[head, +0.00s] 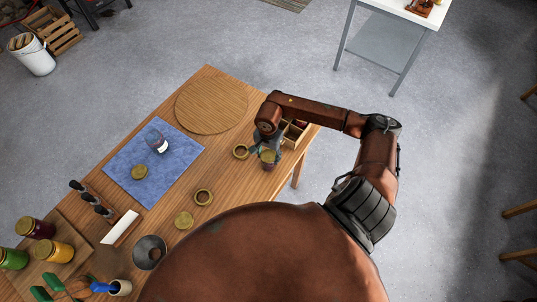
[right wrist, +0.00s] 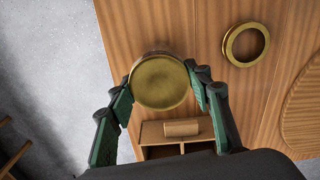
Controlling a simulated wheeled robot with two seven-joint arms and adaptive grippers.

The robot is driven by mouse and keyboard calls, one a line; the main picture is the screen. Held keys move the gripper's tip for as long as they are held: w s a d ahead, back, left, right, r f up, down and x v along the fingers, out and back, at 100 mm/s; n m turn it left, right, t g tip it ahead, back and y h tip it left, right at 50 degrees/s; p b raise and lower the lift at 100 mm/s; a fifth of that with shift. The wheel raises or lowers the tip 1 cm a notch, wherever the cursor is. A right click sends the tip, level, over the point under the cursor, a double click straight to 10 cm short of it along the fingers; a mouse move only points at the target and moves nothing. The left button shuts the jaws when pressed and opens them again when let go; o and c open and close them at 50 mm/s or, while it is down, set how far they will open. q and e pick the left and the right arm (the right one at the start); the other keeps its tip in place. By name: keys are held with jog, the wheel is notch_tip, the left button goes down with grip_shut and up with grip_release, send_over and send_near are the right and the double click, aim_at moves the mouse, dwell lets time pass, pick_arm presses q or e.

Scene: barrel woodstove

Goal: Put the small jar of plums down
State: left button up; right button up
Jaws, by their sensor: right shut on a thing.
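The small jar of plums (head: 268,160) is dark with a gold lid, near the table's right edge. In the right wrist view its round gold lid (right wrist: 160,82) faces the camera, between the two green-padded fingers. My right gripper (head: 267,150) is shut on the jar; it also shows in the right wrist view (right wrist: 160,88). The jar looks upright over the wooden table (head: 222,170). I cannot tell whether its base touches the wood. The lid hides most of its body in the wrist view. My left gripper is not in view.
A wooden divided box (head: 298,134) stands close beside the jar. Gold rings (head: 240,152) (head: 203,197) lie nearby. A blue mat (head: 125,170) holds a glass jar (head: 156,141) and a gold lid (head: 139,172). A round wooden board (head: 211,105) lies behind; a funnel (head: 149,252) stands at front.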

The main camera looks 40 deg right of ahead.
jog(key=shift+f, duration=0.15)
jog(key=o, duration=1.5)
jog(key=shift+r, duration=0.3)
notch_tip(320, 180, up, 12)
jog(key=shift+f+b, duration=0.1)
jog(key=shift+b, duration=0.8)
